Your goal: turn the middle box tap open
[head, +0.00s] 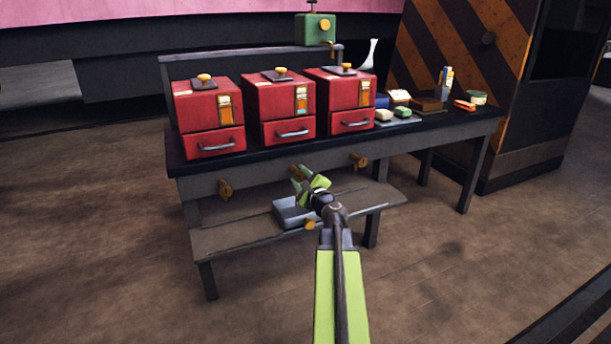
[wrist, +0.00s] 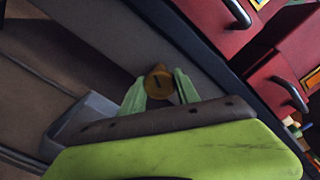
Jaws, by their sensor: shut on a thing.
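Three red boxes stand in a row on the dark bench, with brass taps on the bench's front edge below. The middle tap (head: 297,172) sits below the middle red box (head: 281,105). My gripper (head: 300,180) is at this tap, with its green fingers shut on it. The fingers partly cover the tap in the head view. The left tap (head: 225,190) and right tap (head: 358,161) are free.
A lower shelf (head: 235,237) holds a grey tray (head: 290,213) just under my gripper; the tray also shows in the wrist view (wrist: 85,112). Small items, including a green soap-like block (head: 402,112), lie on the bench's right half. Open floor lies left of the bench.

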